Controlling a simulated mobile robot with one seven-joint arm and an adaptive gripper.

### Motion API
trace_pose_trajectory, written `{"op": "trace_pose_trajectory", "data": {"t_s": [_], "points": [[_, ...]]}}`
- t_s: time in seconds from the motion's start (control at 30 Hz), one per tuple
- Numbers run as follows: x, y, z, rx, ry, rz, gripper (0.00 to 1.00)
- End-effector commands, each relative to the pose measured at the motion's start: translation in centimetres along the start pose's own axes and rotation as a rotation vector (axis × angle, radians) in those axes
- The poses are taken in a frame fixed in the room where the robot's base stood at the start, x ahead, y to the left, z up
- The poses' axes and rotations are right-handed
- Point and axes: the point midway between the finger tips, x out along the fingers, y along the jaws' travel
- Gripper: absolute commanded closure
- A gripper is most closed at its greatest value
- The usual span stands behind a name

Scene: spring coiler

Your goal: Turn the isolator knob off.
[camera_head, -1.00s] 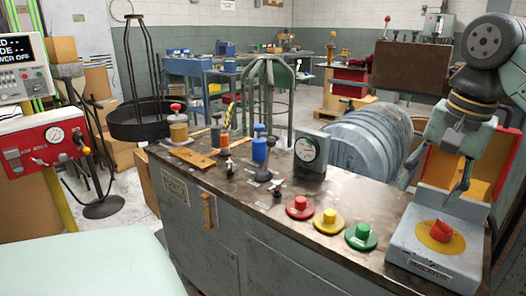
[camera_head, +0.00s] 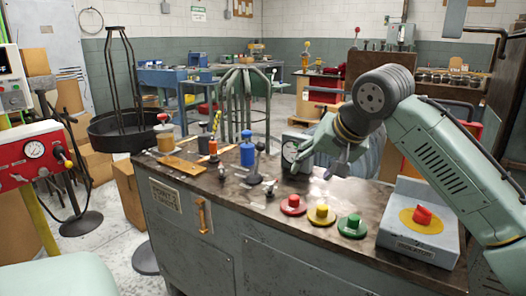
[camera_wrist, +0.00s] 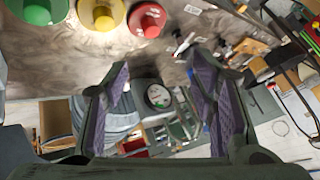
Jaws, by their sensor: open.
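The red isolator knob (camera_head: 423,214) sits on a yellow disc (camera_head: 407,223) on top of a grey box (camera_head: 389,238) labelled ISOLATOR, at the right end of the bench. I cannot tell its setting from its shape. My gripper (camera_head: 322,168) is to the left of the knob and behind it, above the bench near the dial gauge, touching no knob. In the wrist view my gripper (camera_wrist: 164,78) shows its two padded fingers wide apart with nothing held between them. The knob does not show in the wrist view.
Red (camera_head: 293,204), yellow (camera_head: 321,215) and green (camera_head: 352,227) buttons stand in a row left of the isolator box. A dial gauge (camera_head: 289,154) is close to my gripper. Small levers and a blue cylinder (camera_head: 247,152) stand further left on the bench (camera_head: 225,186).

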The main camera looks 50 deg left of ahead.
Motion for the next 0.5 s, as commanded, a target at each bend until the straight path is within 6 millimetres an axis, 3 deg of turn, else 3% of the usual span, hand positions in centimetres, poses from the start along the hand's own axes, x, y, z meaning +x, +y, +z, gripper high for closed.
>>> {"op": "trace_pose_trajectory", "data": {"t_s": [0.3, 0.5], "points": [[1.7, -5.8, -1.1, -0.159, 0.145, -0.154, 0.48], [1.9, -8.6, -1.5, -0.232, 0.226, -0.228, 0.48]]}}
